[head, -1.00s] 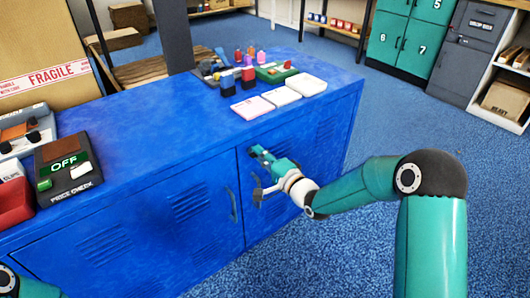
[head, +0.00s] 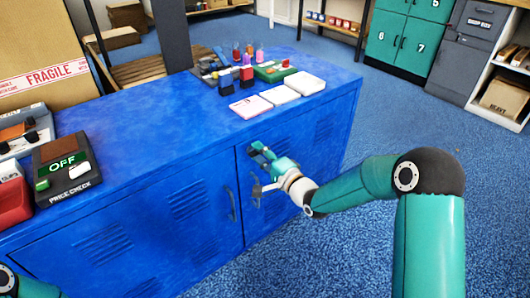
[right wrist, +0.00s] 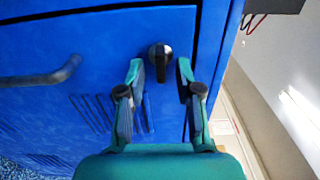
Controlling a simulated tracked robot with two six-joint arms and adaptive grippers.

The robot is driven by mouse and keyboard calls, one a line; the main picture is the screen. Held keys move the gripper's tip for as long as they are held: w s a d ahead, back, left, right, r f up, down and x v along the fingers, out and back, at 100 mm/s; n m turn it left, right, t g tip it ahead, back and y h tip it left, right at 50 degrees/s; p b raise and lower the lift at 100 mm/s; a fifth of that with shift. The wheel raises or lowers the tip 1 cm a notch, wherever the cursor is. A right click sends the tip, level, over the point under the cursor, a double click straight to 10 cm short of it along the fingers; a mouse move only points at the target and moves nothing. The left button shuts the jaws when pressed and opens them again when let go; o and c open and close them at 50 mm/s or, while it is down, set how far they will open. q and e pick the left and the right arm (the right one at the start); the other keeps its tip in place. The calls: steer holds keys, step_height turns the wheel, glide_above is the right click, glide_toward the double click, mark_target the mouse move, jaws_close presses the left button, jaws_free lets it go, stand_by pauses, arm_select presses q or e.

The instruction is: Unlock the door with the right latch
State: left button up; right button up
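The blue cabinet's right door (head: 300,150) is closed, flush with its frame. Its black latch knob (right wrist: 160,55) shows in the right wrist view, between and just beyond the tips of my right gripper (right wrist: 160,72). The fingers are open on either side of the knob, with visible gaps. In the head view, my right gripper (head: 263,168) is at the door's upper left, close to its face; I cannot make out the knob there. The right door's handle (right wrist: 42,78) is left of the fingers in the wrist view. My left gripper is out of view.
The left door's handle (head: 231,204) is close to the left. On the cabinet top stand a price check box (head: 66,170) reading OFF, pale pads (head: 279,95) and small bottles (head: 248,50). The blue floor (head: 340,235) in front of the cabinet is clear.

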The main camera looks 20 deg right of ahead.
steer(key=v, duration=1.2)
stand_by(0.3)
